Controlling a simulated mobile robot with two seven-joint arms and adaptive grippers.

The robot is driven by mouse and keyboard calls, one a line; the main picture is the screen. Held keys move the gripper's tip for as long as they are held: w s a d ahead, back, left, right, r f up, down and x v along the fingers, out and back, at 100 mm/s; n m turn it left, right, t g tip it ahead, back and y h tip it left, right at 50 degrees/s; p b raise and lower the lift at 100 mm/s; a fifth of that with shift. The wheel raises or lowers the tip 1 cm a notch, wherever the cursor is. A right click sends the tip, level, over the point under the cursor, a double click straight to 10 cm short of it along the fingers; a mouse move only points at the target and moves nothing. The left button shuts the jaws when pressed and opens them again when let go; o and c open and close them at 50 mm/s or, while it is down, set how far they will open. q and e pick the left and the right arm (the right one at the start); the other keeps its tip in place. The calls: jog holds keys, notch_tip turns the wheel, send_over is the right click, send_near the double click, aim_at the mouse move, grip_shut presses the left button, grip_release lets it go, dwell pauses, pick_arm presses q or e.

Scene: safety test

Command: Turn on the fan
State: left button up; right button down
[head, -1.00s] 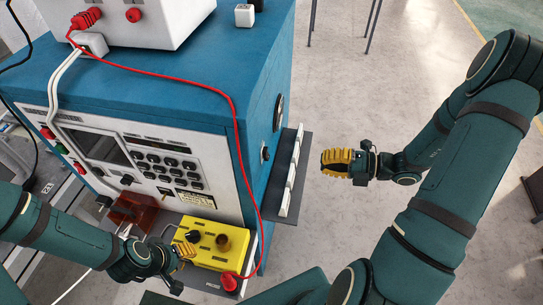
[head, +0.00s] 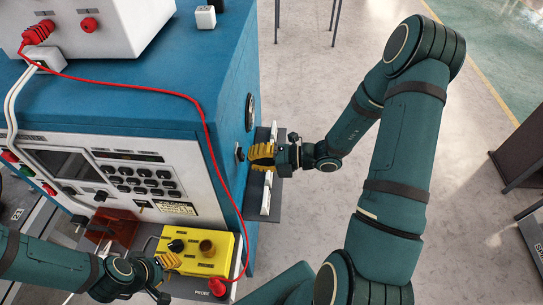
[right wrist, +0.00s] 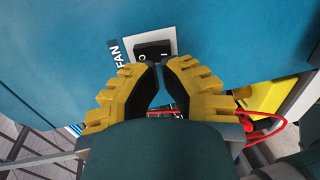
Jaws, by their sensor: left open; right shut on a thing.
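The fan switch (right wrist: 153,49) is a small black rocker in a light plate marked FAN, on the blue side of the cabinet. In the head view it (head: 240,153) is a small dark spot on that side. In the head view my right gripper (head: 252,156) is right at the cabinet side. My left gripper (head: 175,261) is open in front of the yellow box (head: 222,247), near its black knob. The fan itself is not clearly seen.
A red cable (head: 209,135) runs over the cabinet front (head: 206,176) to a red plug by the yellow box. A shelf with white pieces (head: 267,195) juts from the blue side, below my right gripper.

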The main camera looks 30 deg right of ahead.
jog(key=shift+w+a+f, duration=0.1)
jog(key=shift+w+a, duration=0.3)
jog(key=shift+a, duration=0.15)
